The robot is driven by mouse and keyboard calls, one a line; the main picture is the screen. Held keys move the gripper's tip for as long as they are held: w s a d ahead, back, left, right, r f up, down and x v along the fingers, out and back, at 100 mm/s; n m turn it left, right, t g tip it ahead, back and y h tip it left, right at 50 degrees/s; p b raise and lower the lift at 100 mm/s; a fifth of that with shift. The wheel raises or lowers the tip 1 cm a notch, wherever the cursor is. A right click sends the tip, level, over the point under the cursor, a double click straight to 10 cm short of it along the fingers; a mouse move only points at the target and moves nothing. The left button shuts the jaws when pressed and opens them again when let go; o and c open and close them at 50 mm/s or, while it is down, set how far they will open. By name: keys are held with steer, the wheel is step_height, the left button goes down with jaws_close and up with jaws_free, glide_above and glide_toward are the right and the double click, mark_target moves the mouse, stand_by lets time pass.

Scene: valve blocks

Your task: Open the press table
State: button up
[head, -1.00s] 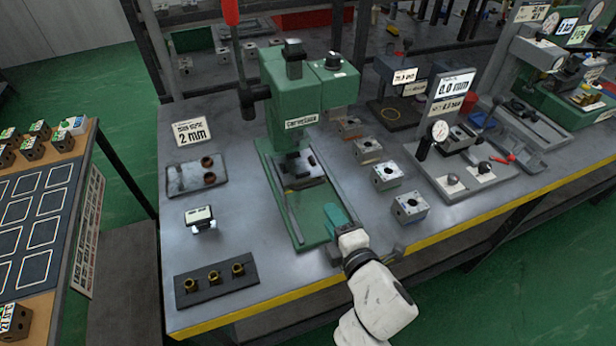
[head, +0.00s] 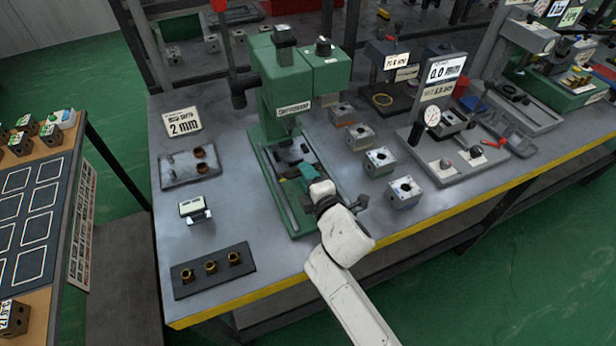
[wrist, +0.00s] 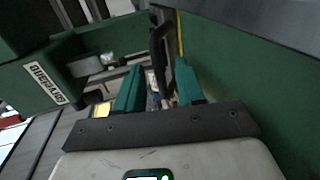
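The green press (head: 285,80) stands upright on the grey bench, on a long green base (head: 268,185) with rails. Its grey table area (head: 283,152) lies under the head, partly in shadow; dark parts there are hard to tell apart. My gripper (head: 302,178) is low over the base, just in front of the table area, and hides part of it. In the wrist view my gripper's two green fingers (wrist: 158,80) stand apart, with a dark bar (wrist: 160,48) showing beyond the gap. The labelled press body (wrist: 40,85) is at left there. I cannot tell whether the fingers touch anything.
Several metal valve blocks (head: 380,160) stand in a row right of the press. A dial gauge stand (head: 432,125) is farther right. At left are a tray with brown rings (head: 190,168), a small display (head: 194,208) and a dark rack with brass fittings (head: 213,270).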

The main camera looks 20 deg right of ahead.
jaws_close()
stand_by(0.3)
stand_by(0.4)
